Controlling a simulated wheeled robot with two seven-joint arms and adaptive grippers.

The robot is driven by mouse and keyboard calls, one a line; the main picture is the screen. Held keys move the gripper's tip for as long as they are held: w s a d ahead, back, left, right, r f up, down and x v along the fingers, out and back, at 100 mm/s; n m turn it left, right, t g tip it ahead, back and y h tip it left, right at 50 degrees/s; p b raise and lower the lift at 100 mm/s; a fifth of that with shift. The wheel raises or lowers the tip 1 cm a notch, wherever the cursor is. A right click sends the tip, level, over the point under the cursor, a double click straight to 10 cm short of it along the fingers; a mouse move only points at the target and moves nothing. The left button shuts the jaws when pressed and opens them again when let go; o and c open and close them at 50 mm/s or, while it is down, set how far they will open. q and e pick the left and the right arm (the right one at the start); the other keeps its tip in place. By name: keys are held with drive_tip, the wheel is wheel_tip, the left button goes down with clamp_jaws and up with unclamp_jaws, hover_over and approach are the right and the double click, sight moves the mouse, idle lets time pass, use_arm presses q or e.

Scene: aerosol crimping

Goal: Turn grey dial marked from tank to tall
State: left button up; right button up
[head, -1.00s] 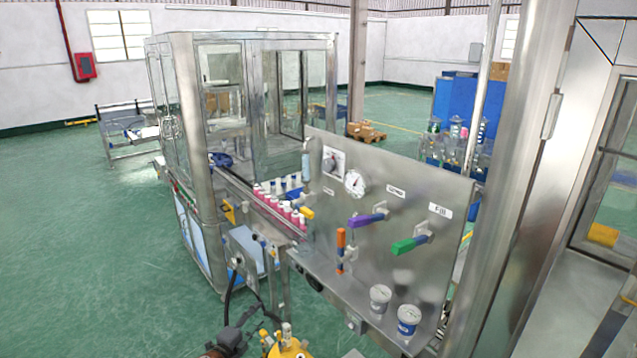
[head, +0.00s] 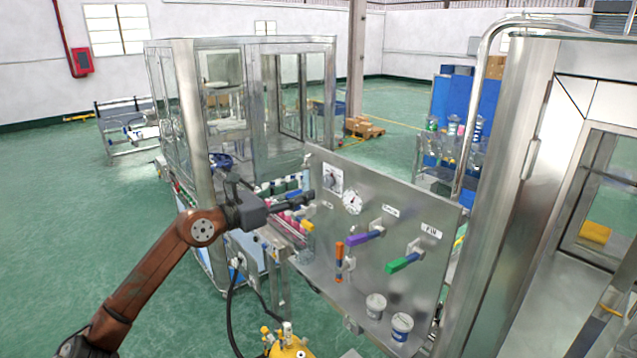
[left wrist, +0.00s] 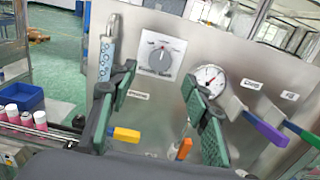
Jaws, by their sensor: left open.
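The grey dial (left wrist: 160,58) sits on a white square plate at the upper left of the steel panel (left wrist: 262,75). In the head view the dial (head: 331,181) shows small, just above and beyond my left gripper (head: 308,199). In the left wrist view my left gripper (left wrist: 158,98) is open and empty. Its two green-padded fingers frame the space below the dial, and the dial stands apart from them, farther ahead. The marks around the dial are too small to read. My right gripper is in neither view.
A round gauge (left wrist: 209,80) is right of the dial. A yellow handle (left wrist: 126,134), an orange handle (head: 339,262), a purple handle (head: 360,238) and a green handle (head: 403,262) stick out from the panel. Pink cans (left wrist: 26,117) stand at its left.

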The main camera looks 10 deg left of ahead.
sight(325, 182)
use_arm(q)
drive_tip(key=p+x, duration=0.1)
drive_tip(key=x, duration=0.4)
drive_tip(key=shift+w+d+p, duration=0.2)
drive_tip(key=shift+d+p, duration=0.05)
drive_tip(key=shift+p, duration=0.1)
drive_tip(key=shift+x, duration=0.8)
drive_tip(key=shift+c, duration=0.2)
drive_tip(key=c, duration=1.1)
